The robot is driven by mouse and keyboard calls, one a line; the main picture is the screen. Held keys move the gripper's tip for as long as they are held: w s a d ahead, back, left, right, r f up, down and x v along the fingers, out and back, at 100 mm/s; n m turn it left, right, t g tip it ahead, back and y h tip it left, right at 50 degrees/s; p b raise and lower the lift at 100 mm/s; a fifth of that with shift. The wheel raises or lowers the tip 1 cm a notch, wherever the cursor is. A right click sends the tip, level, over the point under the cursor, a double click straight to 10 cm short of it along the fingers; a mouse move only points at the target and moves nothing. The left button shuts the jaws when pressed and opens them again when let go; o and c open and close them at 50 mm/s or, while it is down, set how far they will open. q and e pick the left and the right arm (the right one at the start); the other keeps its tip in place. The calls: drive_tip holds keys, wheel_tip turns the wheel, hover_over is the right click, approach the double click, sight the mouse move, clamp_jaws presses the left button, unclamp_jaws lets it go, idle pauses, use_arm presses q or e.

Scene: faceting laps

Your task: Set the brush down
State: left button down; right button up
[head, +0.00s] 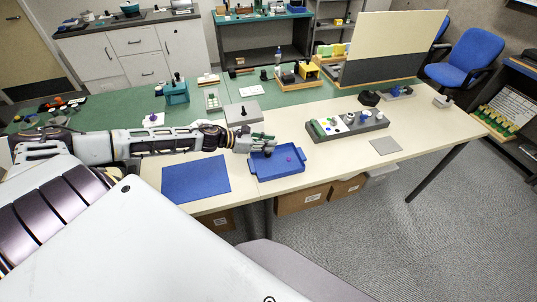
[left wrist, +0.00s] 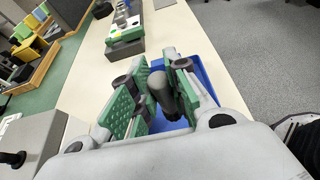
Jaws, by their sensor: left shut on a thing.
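My left gripper (head: 266,143) is over the back left part of the blue tray (head: 283,176), which has raised walls and lies on the pale table. In the left wrist view my left gripper (left wrist: 158,82) has its green-padded fingers closed around a dark grey rounded handle, which I take as the brush (left wrist: 161,92). Its lower end is hidden there, so I cannot tell whether it touches the tray. Blue tray surface (left wrist: 208,84) shows behind the fingers. A small purple piece (head: 289,159) lies in the tray. My right gripper is not in view.
A flat blue mat (head: 195,179) lies left of the tray. A grey box with a black knob (head: 243,113) stands behind the gripper. A long grey holder (head: 348,128) with several coloured pieces and a grey square (head: 386,146) are to the right. Bare table lies between tray and holder.

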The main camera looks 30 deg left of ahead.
sight(268, 153)
use_arm(q)
drive_tip(key=shift+f, duration=1)
drive_tip(key=shift+f, duration=0.1)
drive_tip(key=shift+f, duration=1.75)
drive_tip(key=shift+f, duration=0.2)
drive_tip(key=c, duration=1.4)
unclamp_jaws()
drive_tip(key=shift+o, duration=0.2)
drive_tip(key=shift+r, duration=0.2)
